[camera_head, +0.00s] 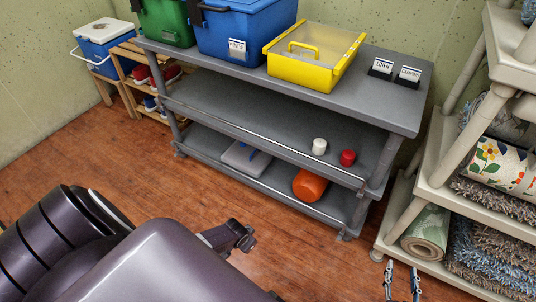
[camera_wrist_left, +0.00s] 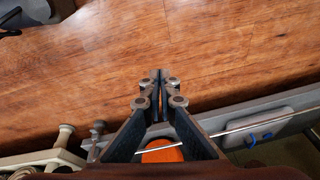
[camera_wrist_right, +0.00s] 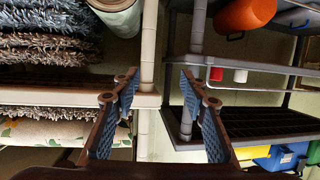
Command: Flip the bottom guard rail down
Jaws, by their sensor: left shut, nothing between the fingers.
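The grey shelf unit (camera_head: 300,92) has thin silver rails along its front. The bottom guard rail (camera_head: 285,196) runs along the front of the lowest shelf. In the left wrist view the rail (camera_wrist_left: 250,123) crosses in front of an orange container, close to my fingers. Whether it touches them I cannot tell. My left gripper (camera_head: 246,238) is shut and empty, over the floor in front of the shelf; its closed fingertips show in the left wrist view (camera_wrist_left: 159,82). My right gripper (camera_head: 402,272) is open and empty at the lower right; its spread fingers show in the right wrist view (camera_wrist_right: 160,82).
An orange container (camera_head: 309,185) and a grey flat box (camera_head: 246,158) lie on the lowest shelf. White (camera_head: 319,146) and red (camera_head: 347,158) items stand on the middle shelf. A beige rack (camera_head: 440,195) with rugs stands right. The wooden floor (camera_head: 100,150) is open at left.

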